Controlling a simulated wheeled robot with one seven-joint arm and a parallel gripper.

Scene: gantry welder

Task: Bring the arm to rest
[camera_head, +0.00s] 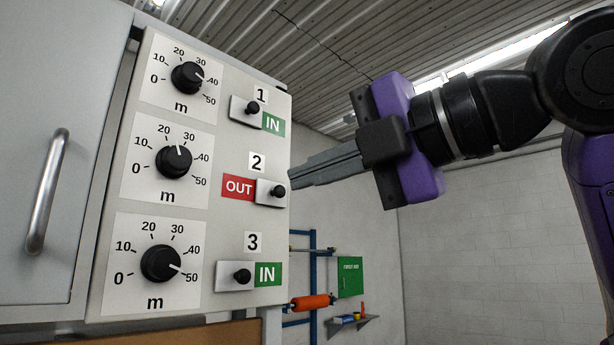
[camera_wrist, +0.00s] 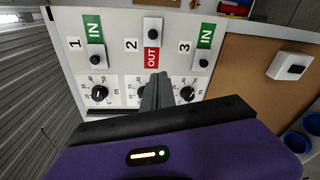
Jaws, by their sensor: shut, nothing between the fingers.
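My gripper (camera_head: 292,180) is shut and empty. In the head view its fingers point left, with the tips beside the right edge of the control panel (camera_head: 214,205), near the row 2 slider (camera_head: 271,192). I cannot tell whether the tips touch the panel. In the wrist view the gripper (camera_wrist: 157,78) reaches up in front of the panel, below the red OUT label, and partly hides the middle dial. The row 1 slider (camera_head: 251,108) and row 3 slider (camera_head: 241,276) show green IN labels; row 2 shows red OUT.
Three dials sit left of the sliders: top (camera_head: 188,77), middle (camera_head: 174,161), bottom (camera_head: 161,263). A cabinet door with a metal handle (camera_head: 47,190) is at the left. A green first aid box (camera_head: 350,277) hangs behind. Open room lies right of the panel.

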